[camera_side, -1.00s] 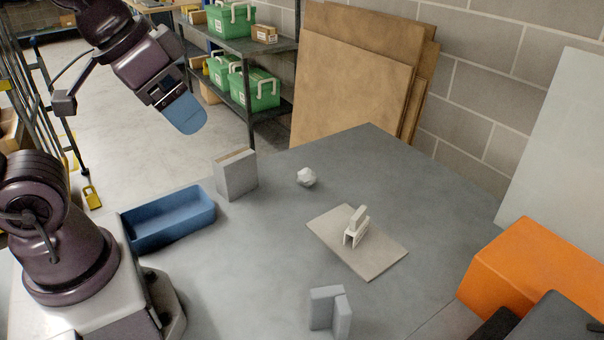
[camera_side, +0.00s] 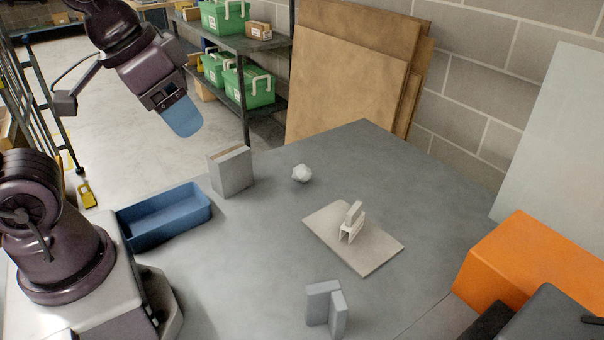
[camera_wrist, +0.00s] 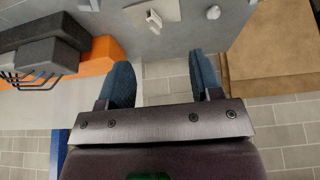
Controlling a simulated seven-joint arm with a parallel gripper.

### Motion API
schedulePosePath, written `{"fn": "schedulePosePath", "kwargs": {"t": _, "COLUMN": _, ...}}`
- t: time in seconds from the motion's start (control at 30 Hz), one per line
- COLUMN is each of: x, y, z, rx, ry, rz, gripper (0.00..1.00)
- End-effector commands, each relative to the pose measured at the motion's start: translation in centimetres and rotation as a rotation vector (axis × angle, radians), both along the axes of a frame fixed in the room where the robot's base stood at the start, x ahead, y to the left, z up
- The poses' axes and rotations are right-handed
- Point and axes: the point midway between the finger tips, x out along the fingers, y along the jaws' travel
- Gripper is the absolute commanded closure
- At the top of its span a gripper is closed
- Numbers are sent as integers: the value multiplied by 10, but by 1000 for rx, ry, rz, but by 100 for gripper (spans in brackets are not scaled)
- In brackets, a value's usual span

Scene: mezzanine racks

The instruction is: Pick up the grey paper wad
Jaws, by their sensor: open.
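The grey paper wad (camera_side: 302,173) is a small, pale, crumpled ball on the grey table (camera_side: 255,250), toward its far edge in the side view. It also shows near the top right of the wrist view (camera_wrist: 213,12). My gripper (camera_side: 184,118) has blue fingers and hangs in the air, up and to the left of the wad, well apart from it. In the wrist view my gripper's two blue fingers (camera_wrist: 164,75) are spread apart with nothing between them.
A blue tray (camera_side: 160,232) and a grey box (camera_side: 231,172) stand left of the wad. A flat board (camera_side: 370,258) with a pale handled piece (camera_side: 351,226) lies to its lower right. Grey blocks (camera_side: 326,304) stand in front. An orange box (camera_side: 525,262) sits at right.

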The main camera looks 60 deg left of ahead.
Motion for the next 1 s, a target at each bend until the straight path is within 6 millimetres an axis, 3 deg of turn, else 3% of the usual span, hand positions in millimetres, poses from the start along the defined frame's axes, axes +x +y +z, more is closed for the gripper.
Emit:
{"fn": "schedulePosePath", "kwargs": {"t": 0.23, "x": 48, "y": 4, "z": -46, "rx": -149, "ry": 228, "rz": 151, "gripper": 41}}
{"fn": "schedulePosePath", "kwargs": {"t": 0.47, "x": 114, "y": 21, "z": -103, "rx": -310, "ry": 315, "rz": 554, "gripper": 41}}
{"fn": "schedulePosePath", "kwargs": {"t": 0.67, "x": 169, "y": 59, "z": -168, "rx": -387, "ry": 276, "rz": 1020, "gripper": 41}}
{"fn": "schedulePosePath", "kwargs": {"t": 0.8, "x": 200, "y": 94, "z": -205, "rx": -426, "ry": 164, "rz": 1344, "gripper": 41}}
{"fn": "schedulePosePath", "kwargs": {"t": 0.9, "x": 222, "y": 120, "z": -220, "rx": -475, "ry": 40, "rz": 1558, "gripper": 41}}
{"fn": "schedulePosePath", "kwargs": {"t": 1.0, "x": 246, "y": 139, "z": -210, "rx": -582, "ry": -106, "rz": 1731, "gripper": 41}}
